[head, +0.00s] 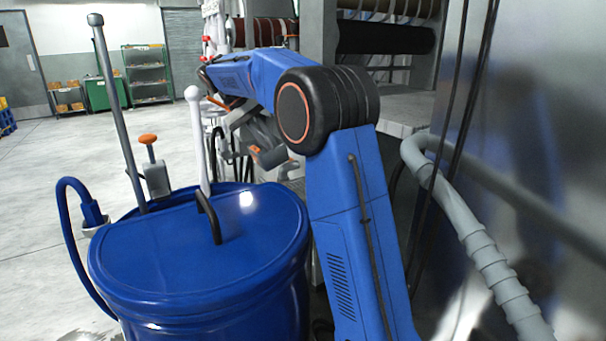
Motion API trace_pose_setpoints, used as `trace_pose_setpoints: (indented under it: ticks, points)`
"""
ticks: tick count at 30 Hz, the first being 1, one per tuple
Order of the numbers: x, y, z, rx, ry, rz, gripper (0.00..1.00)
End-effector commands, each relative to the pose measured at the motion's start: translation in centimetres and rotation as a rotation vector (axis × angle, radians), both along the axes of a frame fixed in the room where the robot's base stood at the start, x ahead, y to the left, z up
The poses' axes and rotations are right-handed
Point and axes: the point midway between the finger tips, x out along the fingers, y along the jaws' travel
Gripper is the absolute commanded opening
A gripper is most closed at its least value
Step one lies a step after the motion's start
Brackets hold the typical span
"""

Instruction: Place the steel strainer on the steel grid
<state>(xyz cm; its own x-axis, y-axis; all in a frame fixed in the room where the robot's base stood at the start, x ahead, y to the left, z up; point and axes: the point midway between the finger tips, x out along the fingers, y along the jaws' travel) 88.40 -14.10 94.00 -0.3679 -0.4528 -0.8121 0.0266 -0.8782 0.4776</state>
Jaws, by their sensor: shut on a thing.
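My blue arm rises at the right of the drum, bends at a black joint and reaches away to the upper left. Its far end is small and lies against cluttered machine parts. I cannot make out my gripper's fingers there. I cannot identify the steel strainer or the steel grid in this view. Small grey and orange parts show below my forearm, but I cannot tell what they are.
A blue drum (150,255) with a lid, a white rod (196,135) and a grey pipe (118,115) stands at front left. A ribbed grey hose (480,250) runs along the metal wall at right. Open floor (50,175) lies left, with shelves (147,75) far back.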

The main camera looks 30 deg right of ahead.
Motion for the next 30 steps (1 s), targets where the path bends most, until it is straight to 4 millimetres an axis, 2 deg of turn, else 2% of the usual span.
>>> trace_pose_setpoints:
  ticks: [1, 9, 18, 30]
  points:
    - [0.0, -1.2, 0.0, 0.001, -0.001, -0.004, 0.00]
    - [0.2, -6.9, 0.0, 0.000, -0.001, -0.003, 0.00]
    - [0.2, -8.3, -6.0, 0.002, 0.003, 0.000, 0.00]
    - [0.3, -9.3, -9.2, 0.001, 0.002, 0.000, 0.00]
